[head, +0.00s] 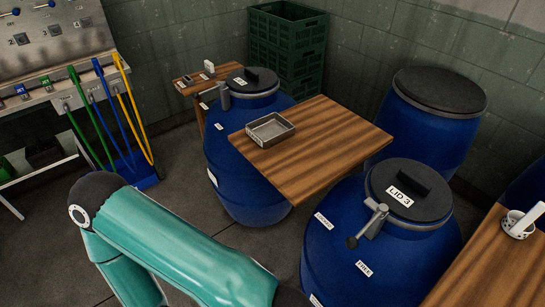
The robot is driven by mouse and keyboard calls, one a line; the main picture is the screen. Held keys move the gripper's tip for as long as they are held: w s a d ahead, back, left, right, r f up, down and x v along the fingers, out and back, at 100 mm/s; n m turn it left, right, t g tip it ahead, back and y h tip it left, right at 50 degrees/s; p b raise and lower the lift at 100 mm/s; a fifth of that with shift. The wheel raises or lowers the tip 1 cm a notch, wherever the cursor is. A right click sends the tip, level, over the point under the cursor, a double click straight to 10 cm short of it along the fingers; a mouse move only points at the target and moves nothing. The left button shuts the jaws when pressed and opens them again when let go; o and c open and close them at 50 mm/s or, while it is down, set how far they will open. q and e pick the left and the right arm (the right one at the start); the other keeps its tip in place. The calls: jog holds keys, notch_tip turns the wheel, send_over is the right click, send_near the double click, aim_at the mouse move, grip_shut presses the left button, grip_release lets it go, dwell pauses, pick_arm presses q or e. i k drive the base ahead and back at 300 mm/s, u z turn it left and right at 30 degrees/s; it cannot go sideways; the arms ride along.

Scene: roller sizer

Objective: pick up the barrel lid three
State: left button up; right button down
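Barrel lid three (409,191) is a dark round lid with a black block handle and a white "LID 3" label. It sits on top of a blue barrel (375,258) at the lower right in the head view. A metal clamp lever (368,226) is at the lid's front left edge, by the labels "LOCK" and "FREE". A teal arm of mine crosses the lower left, in front of the barrel. Neither gripper shows in the head view.
A wooden board (322,150) with a metal tray (270,129) lies beside the barrel. Another lidded blue barrel (240,155) stands left, and one (435,115) behind. A wooden table (490,270) with a cup (518,223) is at right. Green crates (287,45) stand at the back.

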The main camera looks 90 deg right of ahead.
aim_at(413, 191)
jog(key=i, duration=1.25)
jog(key=u, duration=1.15)
jog(key=i, duration=0.2)
jog(key=z, duration=3.7)
jog(key=i, duration=0.25)
jog(key=z, duration=2)
jog(key=k, duration=0.55)
jog(key=z, duration=0.4)
jog(key=i, duration=1.5)
jog(key=u, duration=0.35)
